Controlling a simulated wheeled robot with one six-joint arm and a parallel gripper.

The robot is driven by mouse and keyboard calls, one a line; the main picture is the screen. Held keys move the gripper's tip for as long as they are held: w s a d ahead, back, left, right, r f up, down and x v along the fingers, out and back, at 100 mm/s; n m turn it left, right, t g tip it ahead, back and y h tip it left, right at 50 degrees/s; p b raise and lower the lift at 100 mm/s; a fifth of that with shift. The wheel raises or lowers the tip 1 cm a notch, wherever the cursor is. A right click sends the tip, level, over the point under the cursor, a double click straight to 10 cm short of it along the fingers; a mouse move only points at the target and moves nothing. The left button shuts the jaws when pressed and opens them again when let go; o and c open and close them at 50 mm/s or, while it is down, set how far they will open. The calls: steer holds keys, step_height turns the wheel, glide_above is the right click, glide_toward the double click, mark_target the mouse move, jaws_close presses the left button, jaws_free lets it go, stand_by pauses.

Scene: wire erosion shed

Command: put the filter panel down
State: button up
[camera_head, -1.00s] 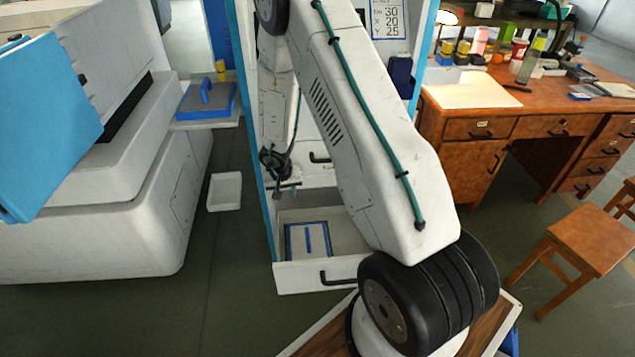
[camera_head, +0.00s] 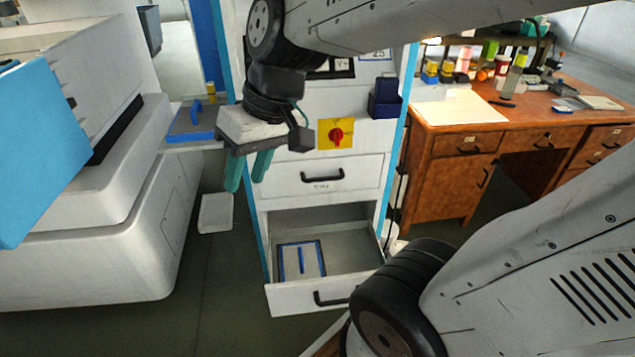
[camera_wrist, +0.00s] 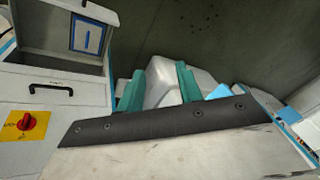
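A flat pale panel with a blue rim and a blue bar handle (camera_head: 301,262) lies in the open bottom drawer (camera_head: 345,240) of the white cabinet; it also shows at the upper left of the wrist view (camera_wrist: 88,38). A similar blue-edged panel with an upright blue handle (camera_head: 193,122) rests on a shelf at the left. My gripper (camera_head: 246,184) hangs in front of the cabinet, above and left of the drawer. Its two green fingers are apart with nothing held between them; in the wrist view (camera_wrist: 160,90) they also stand apart. It touches neither panel.
A white machine (camera_head: 90,240) with a blue panel (camera_head: 40,150) fills the left. A white tray (camera_head: 216,213) lies on the floor. A red switch (camera_head: 337,133) sits on the cabinet front. A cluttered wooden desk (camera_head: 440,185) stands at the right. The floor between machine and cabinet is mostly clear.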

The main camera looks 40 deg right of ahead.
steer(key=s+d+m+g+h, duration=0.1)
steer(key=s+d+h, duration=0.2)
steer(key=s, duration=0.6)
steer(key=shift+s+d, duration=0.35)
steer(key=shift+d, duration=0.85)
